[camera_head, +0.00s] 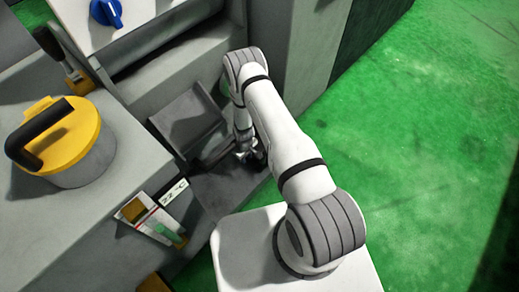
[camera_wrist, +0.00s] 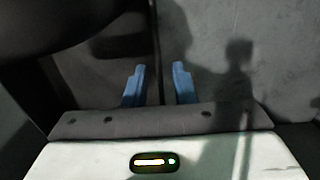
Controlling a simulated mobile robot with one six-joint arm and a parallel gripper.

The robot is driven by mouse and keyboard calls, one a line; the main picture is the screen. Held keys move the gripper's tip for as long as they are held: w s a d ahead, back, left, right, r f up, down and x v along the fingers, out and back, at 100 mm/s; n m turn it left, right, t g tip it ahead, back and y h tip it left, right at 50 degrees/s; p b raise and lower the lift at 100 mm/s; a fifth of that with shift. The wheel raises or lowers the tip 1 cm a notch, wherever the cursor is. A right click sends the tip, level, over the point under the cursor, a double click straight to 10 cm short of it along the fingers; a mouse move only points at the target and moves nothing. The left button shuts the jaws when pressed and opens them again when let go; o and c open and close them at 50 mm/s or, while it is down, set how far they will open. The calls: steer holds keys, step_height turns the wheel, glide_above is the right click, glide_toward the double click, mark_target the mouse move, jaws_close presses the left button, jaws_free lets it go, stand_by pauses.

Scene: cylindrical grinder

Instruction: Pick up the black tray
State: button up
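A dark grey, tray-like piece (camera_head: 188,118) with a tilted face sits in the recess of the grey machine; I take it for the black tray, though its outline is partly hidden. My gripper (camera_head: 250,156) is low in that recess, at its right side, and is small and partly covered by my arm. In the wrist view my blue fingertips (camera_wrist: 158,84) stand apart, with a thin dark upright edge (camera_wrist: 158,50) showing between them. I cannot tell whether either finger touches that edge, or whether it belongs to the tray.
A grey pot with a yellow lid (camera_head: 80,135) and black handle stands on the machine top at left. A panel with a blue knob (camera_head: 106,12) is at the upper left. A label reading 22 °C (camera_head: 173,192) is on the machine's front. Green floor (camera_head: 420,130) is open at right.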

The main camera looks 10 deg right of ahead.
jaws_close()
stand_by(0.4)
